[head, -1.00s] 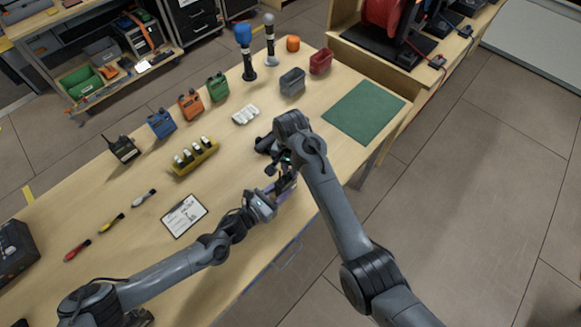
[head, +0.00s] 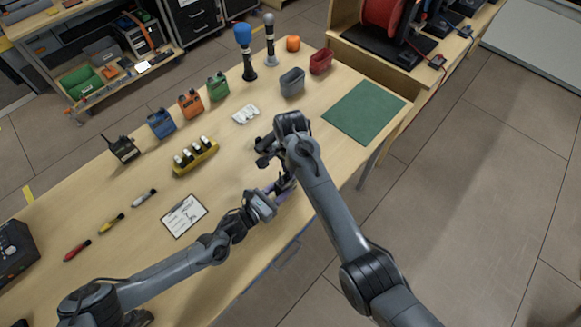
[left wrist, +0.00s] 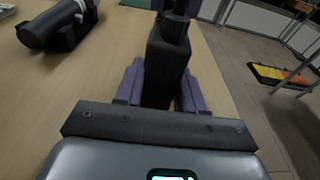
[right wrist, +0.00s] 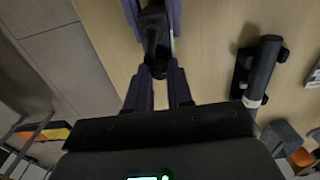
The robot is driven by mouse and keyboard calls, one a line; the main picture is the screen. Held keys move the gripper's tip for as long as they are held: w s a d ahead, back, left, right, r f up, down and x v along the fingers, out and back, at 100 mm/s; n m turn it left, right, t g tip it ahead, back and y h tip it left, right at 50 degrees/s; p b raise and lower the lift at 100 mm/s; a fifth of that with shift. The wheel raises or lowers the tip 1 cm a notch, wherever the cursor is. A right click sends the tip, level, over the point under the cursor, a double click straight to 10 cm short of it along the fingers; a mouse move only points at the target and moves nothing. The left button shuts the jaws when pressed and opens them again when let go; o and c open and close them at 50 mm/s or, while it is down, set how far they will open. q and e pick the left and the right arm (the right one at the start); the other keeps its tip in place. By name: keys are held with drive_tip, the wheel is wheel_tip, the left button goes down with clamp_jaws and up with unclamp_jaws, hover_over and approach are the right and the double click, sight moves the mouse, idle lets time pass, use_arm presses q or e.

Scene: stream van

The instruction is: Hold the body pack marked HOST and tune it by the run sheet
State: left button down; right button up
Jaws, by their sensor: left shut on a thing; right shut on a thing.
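My left gripper (head: 284,188) is shut on a black body pack (left wrist: 168,65), held above the table near its front edge. The pack sits between the purple fingers in the left wrist view; no HOST mark is readable. My right gripper (right wrist: 157,70) is shut on a small dark part at one end of the pack, opposite the left fingers; which part I cannot tell. The pack also shows in the right wrist view (right wrist: 152,28). In the head view my arms mostly hide it. The run sheet (head: 184,216) lies flat on the table, its writing too small to read.
Black (head: 122,149), blue (head: 161,124), orange (head: 190,104) and green (head: 218,88) packs stand along the back. A yellow holder (head: 190,163) carries white-topped items. A black cylinder on a stand (right wrist: 262,68) is close by. The green mat (head: 364,111) is bare.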

drive_tip(key=shift+m, duration=1.1)
drive_tip(key=m, duration=0.2)
drive_tip(key=shift+m, duration=0.4)
drive_tip(key=o, duration=0.6)
drive_tip(key=shift+r, duration=0.1)
drive_tip(key=shift+r, duration=2.9)
